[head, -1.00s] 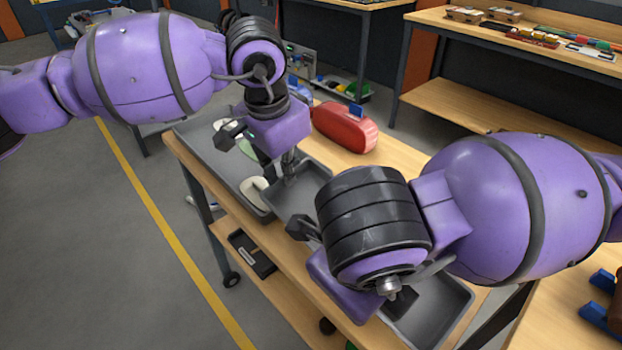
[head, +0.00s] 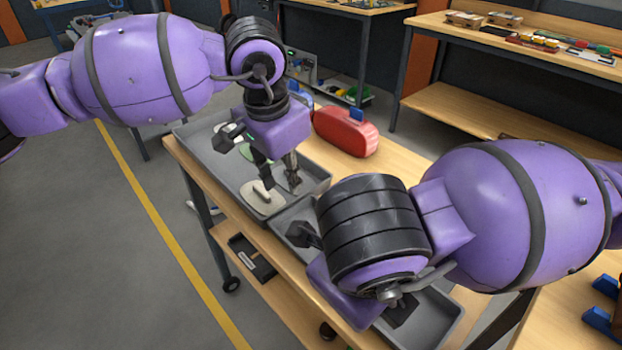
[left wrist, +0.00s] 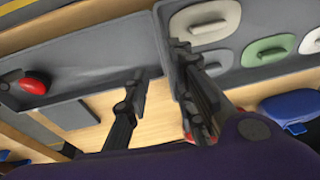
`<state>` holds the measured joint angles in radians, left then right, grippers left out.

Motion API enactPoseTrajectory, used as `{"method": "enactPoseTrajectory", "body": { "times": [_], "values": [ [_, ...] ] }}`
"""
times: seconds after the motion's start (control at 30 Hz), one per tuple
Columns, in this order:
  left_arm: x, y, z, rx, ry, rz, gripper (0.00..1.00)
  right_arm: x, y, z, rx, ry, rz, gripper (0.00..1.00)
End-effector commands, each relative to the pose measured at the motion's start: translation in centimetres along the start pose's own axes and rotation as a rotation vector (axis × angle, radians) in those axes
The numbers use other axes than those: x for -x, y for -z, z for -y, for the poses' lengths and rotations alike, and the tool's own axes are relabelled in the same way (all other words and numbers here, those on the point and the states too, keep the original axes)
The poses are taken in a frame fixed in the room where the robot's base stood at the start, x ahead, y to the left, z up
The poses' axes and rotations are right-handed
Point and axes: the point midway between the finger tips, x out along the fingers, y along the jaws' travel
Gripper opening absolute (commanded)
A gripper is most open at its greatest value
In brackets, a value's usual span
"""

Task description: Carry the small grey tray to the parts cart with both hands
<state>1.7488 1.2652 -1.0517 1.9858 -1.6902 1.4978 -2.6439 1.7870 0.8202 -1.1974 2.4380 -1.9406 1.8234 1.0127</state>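The small grey tray (head: 436,318) lies on a wooden-topped wheeled cart (head: 245,240), its middle hidden under my right arm. In the left wrist view the tray (left wrist: 90,62) runs to the left, with a red rounded thing (left wrist: 34,83) at its far end. My left gripper (head: 279,178) is open, with its fingers apart above the border between the small tray and a larger grey tray; nothing shows held. It also shows in the left wrist view (left wrist: 165,95). My right gripper (head: 402,306) is mostly hidden by its wrist, over the small tray; its grip cannot be seen.
The larger grey tray (head: 203,160) holds pale and green lids (head: 262,198) right beside the small tray. A red case (head: 346,131) stands behind on the wood. A workbench (head: 440,22) is at the back right. Open floor lies left, with a yellow line.

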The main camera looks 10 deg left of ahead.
Motion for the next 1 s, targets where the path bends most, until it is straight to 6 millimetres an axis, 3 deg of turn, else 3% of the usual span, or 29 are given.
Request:
{"method": "enactPoseTrajectory", "body": {
  "times": [0.3,0.5,0.77,1.0],
  "values": [
    [6.7,0.1,0.0,0.000,0.001,-0.006,0.23,0.0,0.0,0.0,0.000,0.000,-0.001,0.23],
    [9.8,0.1,0.0,0.000,-0.001,-0.003,0.23,0.0,0.0,0.0,0.000,0.000,-0.001,0.23],
    [11.2,0.0,-0.1,-0.001,-0.002,-0.002,0.23,1.0,-0.1,0.0,0.001,0.001,0.002,0.23],
    [11.1,0.0,-0.1,-0.001,-0.001,-0.002,0.23,5.8,-0.1,0.0,0.002,0.001,0.006,0.23]
  ]
}}
